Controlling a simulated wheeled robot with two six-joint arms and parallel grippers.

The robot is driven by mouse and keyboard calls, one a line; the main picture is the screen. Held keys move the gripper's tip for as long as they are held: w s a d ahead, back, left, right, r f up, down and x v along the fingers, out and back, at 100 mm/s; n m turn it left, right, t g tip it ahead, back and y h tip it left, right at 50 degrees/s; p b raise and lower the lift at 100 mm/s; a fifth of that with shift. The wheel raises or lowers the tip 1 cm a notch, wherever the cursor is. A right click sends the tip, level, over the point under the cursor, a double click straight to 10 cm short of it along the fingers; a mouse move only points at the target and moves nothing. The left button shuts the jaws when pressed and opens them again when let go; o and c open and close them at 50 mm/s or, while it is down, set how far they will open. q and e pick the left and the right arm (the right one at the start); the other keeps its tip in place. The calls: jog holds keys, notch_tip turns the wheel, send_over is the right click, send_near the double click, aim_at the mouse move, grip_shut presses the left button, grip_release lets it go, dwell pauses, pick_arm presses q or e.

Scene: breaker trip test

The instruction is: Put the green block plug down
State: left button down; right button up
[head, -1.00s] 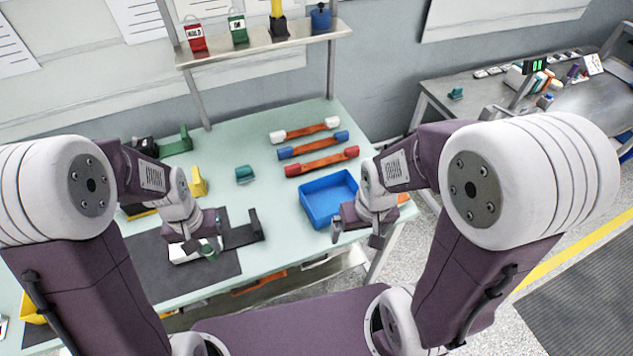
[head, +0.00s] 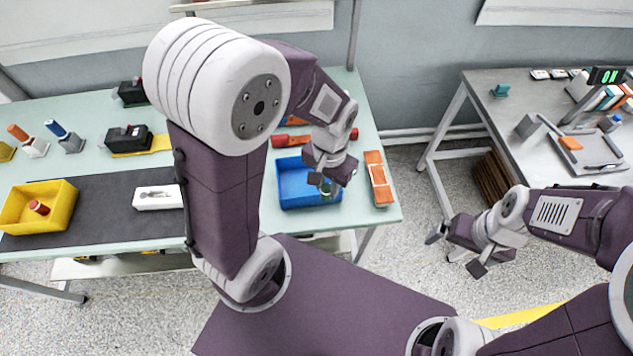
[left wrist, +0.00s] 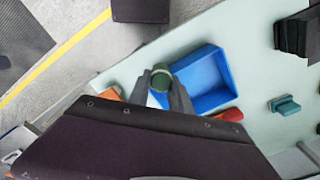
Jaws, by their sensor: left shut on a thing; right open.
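The green block plug (left wrist: 161,79) is a small round-ended green piece held between the fingertips of my left gripper (left wrist: 168,92). In the head view my left gripper (head: 328,187) is shut on the green plug (head: 327,194), over the right part of the blue tray (head: 285,183). In the left wrist view the blue tray (left wrist: 229,72) lies beside and below the plug, and its inside looks empty. I cannot tell how high the plug is above it. My right gripper (head: 458,252) is open and empty, over the floor between the two tables.
An orange-and-tan piece (head: 378,178) lies just right of the tray. Red-ended links (head: 281,140) lie behind it. A yellow bin (head: 38,207) and a white box (head: 158,197) stand at left on a dark mat. A grey bench (head: 500,120) stands at right.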

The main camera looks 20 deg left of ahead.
pick_arm(q)
jog(key=w+a+f, duration=0.4)
jog(key=a, duration=0.1)
jog(key=w+a+f, duration=0.2)
jog(key=a, duration=0.1)
jog(key=shift+w+a+f, duration=0.15)
jog(key=shift+w+f, duration=0.05)
jog(key=shift+w, duration=0.2)
jog(key=shift+a+f, duration=0.1)
jog(key=shift+a, duration=0.05)
jog(key=shift+f, duration=2.15)
jog(key=c, duration=1.2)
grip_release()
jog(key=shift+w, duration=0.1)
jog(key=shift+o, duration=0.2)
